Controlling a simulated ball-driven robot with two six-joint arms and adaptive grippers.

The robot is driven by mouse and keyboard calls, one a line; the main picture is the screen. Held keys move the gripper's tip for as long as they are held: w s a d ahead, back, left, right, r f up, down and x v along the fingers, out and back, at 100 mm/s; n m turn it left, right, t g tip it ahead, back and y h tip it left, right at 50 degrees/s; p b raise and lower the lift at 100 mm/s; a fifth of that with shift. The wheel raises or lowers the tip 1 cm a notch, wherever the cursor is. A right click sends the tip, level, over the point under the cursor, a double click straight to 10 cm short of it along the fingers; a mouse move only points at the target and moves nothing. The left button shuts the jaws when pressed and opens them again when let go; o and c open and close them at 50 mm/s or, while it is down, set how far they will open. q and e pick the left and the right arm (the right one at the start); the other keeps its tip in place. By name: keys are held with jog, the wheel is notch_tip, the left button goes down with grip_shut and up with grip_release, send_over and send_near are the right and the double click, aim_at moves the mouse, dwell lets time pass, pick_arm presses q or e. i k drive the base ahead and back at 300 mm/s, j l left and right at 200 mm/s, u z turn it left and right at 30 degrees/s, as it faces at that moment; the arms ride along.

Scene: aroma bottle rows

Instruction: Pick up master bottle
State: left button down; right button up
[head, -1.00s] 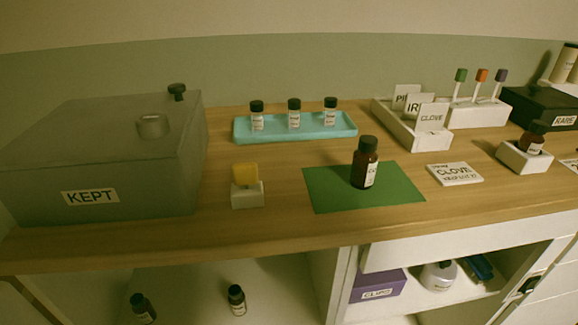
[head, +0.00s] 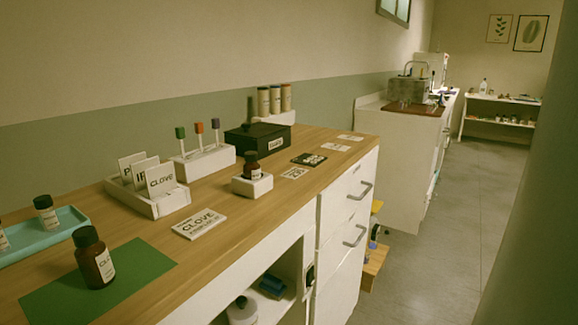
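No bottle in view carries a readable "master" label. A brown bottle with a black cap (head: 94,258) stands upright on a green mat (head: 142,266) at the lower left of the counter. Another dark bottle (head: 251,167) stands in a white block holder (head: 252,186) farther along the counter. A small black-capped bottle (head: 46,213) stands on a light-blue tray (head: 50,244) at the left edge, which cuts off a second one beside it. Neither of my grippers is in view.
A CLOVE card (head: 199,223) lies near the mat. A white card box (head: 160,202), a stand of coloured-top sticks (head: 203,161) and a black box (head: 257,136) line the back. Drawers (head: 345,205) face an open grey floor (head: 430,260).

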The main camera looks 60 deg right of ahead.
aim_at(251, 171)
jog(key=z, duration=1.55)
